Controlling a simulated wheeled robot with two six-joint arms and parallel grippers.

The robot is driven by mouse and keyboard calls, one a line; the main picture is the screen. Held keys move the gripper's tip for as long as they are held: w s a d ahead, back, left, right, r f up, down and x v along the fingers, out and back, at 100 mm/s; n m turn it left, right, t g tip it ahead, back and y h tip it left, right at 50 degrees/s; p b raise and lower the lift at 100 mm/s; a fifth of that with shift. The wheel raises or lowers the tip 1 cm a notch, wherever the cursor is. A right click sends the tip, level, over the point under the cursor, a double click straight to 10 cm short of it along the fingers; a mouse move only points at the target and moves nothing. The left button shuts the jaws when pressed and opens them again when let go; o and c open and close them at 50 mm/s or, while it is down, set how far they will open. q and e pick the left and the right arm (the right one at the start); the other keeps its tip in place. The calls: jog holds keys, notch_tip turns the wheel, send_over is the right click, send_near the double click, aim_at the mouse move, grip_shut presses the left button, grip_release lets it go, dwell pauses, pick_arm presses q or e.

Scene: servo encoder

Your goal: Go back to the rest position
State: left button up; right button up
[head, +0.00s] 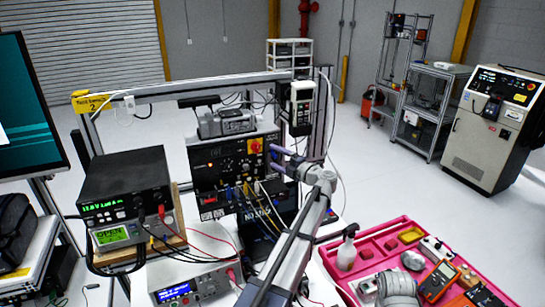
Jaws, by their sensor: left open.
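My left gripper (273,157) is in the middle of the head view, at the end of my arm that rises from the bottom edge. Its two purple-grey fingers point left and stand apart, with nothing seen between them. They are in front of the right side of a black panel unit (210,163) with knobs, a red-and-yellow button and plugged cables. I cannot tell whether the fingers touch it. My right gripper is not seen.
A meter with a green display (125,190) stands at the left, and a white power unit (195,285) in front. A pink tray (465,262) with a spray bottle (347,248) and a multimeter (438,281) lies right. Loose cables and a metal frame (190,86) surround the bench.

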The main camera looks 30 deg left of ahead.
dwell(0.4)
